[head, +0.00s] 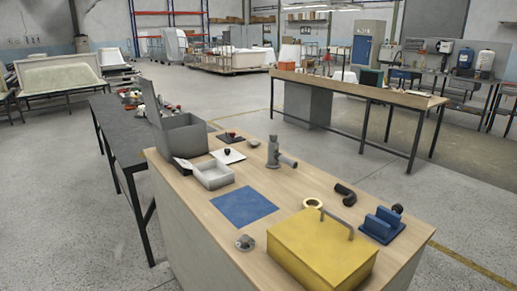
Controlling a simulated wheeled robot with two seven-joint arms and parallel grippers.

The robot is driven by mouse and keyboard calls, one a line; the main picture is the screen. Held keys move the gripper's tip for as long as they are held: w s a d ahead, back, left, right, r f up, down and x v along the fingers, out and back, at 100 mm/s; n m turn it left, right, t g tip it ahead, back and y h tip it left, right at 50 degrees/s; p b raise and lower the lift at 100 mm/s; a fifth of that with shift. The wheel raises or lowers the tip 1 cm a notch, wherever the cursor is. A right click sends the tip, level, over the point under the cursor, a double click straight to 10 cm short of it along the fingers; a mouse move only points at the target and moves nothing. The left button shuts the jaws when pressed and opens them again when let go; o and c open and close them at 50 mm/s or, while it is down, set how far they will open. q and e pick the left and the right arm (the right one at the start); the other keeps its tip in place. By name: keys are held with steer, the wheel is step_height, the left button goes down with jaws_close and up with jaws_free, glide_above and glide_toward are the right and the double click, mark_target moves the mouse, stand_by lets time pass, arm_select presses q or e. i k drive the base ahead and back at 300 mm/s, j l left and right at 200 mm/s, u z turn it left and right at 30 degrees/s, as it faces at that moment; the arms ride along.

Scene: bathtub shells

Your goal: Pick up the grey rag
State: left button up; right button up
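I cannot make out a grey rag anywhere in the head view. On the wooden-topped bench (190,200) stands a grey box (182,140) with its lid raised; its inside is hidden from here. A shallow light-grey tray (213,174) sits in front of it, and I see no cloth in it. A yellow box (322,252) with a grey handle stands closed at the near right, and its inside is hidden. Neither of my grippers is in view.
The bench also holds a flat blue mat (243,207), a metal drain piece (245,243), a pale ring (313,203), a grey pipe fitting (275,155), a black elbow (346,194) and a blue block fixture (381,225). A dark table (122,125) stands at left. Floor (350,165) lies open behind.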

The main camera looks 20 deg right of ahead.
mark_target(252, 141)
steer(key=i+j+z, duration=0.1)
steer(key=i+j, duration=0.2)
steer(key=j, duration=0.15)
steer(key=i+j+z, duration=0.1)
steer(key=i+j, duration=0.25)
steer(key=i+j+z, duration=0.1)
steer(key=i+j, duration=0.15)
steer(key=j, duration=0.3)
steer(key=i+j+z, duration=0.1)
steer(key=i+j, duration=0.2)
steer(key=j, duration=0.2)
steer(key=i+j+z, duration=0.1)
steer(key=i+j, duration=0.15)
steer(key=j, duration=0.25)
steer(key=i+j+z, duration=0.1)
steer(key=i+j, duration=0.15)
steer(key=j, duration=0.3)
steer(key=i+j+z, duration=0.1)
steer(key=j, duration=0.45)
steer(key=i+j+z, duration=0.1)
steer(key=i+j, duration=0.2)
steer(key=j, duration=0.3)
